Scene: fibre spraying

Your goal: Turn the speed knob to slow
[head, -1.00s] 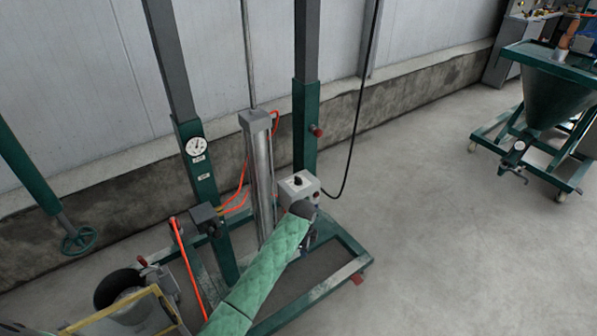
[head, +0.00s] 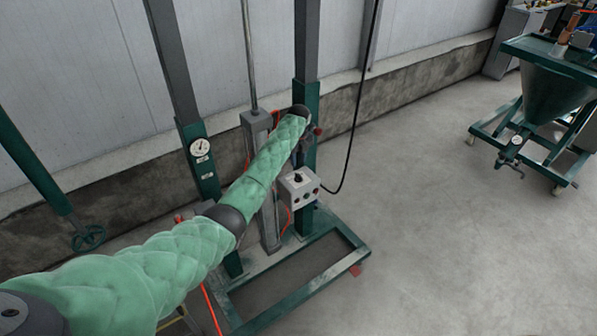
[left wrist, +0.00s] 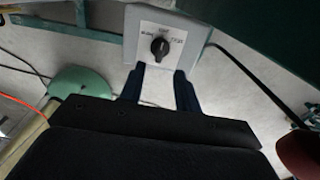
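The speed knob (head: 297,177) is a black dial on the top of a grey control box (head: 300,190) fixed to the green frame. In the left wrist view the knob (left wrist: 160,46) sits on a white plate with small printed labels on either side and above, too blurred to read surely; its setting is unclear. My left gripper (left wrist: 158,73) has its two dark fingers apart with nothing between them, just short of the knob and roughly lined up on both sides of it. In the head view it hangs just above the box, partly hidden by my wrist. My right gripper is not in view.
The green frame (head: 345,240) has two posts and a grey cylinder (head: 262,150) close to the box. A gauge (head: 200,147) is on the left post. A black cable (head: 357,130) hangs at the right. A green hopper cart (head: 555,90) stands far right; the floor between is clear.

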